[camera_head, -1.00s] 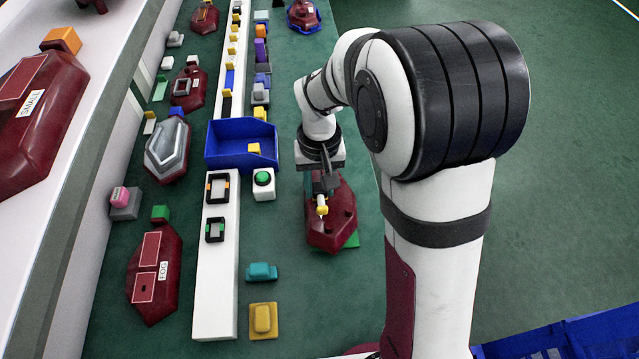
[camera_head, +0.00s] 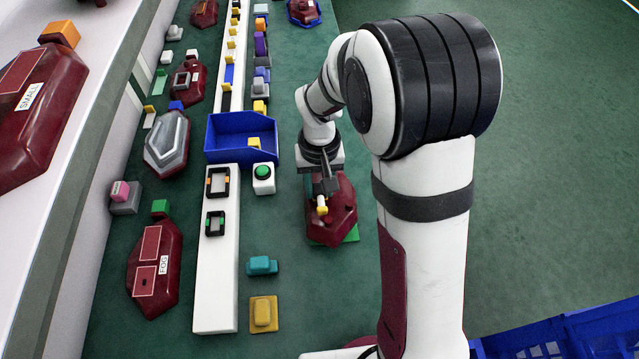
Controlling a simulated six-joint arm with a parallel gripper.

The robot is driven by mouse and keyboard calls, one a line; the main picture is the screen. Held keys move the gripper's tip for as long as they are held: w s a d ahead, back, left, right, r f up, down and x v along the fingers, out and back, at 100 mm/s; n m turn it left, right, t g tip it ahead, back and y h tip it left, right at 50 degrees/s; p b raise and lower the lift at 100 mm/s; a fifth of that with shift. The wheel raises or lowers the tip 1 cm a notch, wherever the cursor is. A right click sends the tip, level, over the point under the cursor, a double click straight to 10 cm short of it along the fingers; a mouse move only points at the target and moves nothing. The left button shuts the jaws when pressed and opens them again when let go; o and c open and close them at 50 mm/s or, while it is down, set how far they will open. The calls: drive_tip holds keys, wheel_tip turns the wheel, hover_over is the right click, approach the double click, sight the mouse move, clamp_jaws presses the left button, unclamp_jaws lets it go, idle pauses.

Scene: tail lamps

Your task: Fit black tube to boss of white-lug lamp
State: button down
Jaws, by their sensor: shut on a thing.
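My gripper (camera_head: 325,186) points down over a dark red lamp (camera_head: 335,228) on the green table, right of the white strip. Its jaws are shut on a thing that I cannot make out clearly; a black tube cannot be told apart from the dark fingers. A small yellow piece (camera_head: 322,210) shows just below the fingers, over the lamp's top. Whether it touches the lamp is unclear. Another red lamp (camera_head: 187,92) at the upper left has a white lug (camera_head: 192,54) at its far end. The lug of the lamp under my gripper is hidden.
A blue bin (camera_head: 230,150) and a green button box (camera_head: 263,178) stand left of my gripper. Teal (camera_head: 262,266) and yellow (camera_head: 263,314) blocks lie nearer. A FOG lamp (camera_head: 153,270) lies beyond the white strip (camera_head: 215,285). The table is clear right of the lamp.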

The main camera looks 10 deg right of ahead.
drive_tip(key=shift+c, duration=2.3)
unclamp_jaws()
wheel_tip(320, 180, up, 16)
drive_tip(key=shift+f, duration=0.1)
drive_tip(key=s+d+f+m+y, duration=0.1)
drive_tip(key=s+m, duration=0.4)
drive_tip(key=s, duration=1.6)
drive_tip(key=shift+d+f+y, duration=0.3)
drive_tip(key=shift+d+f, duration=0.4)
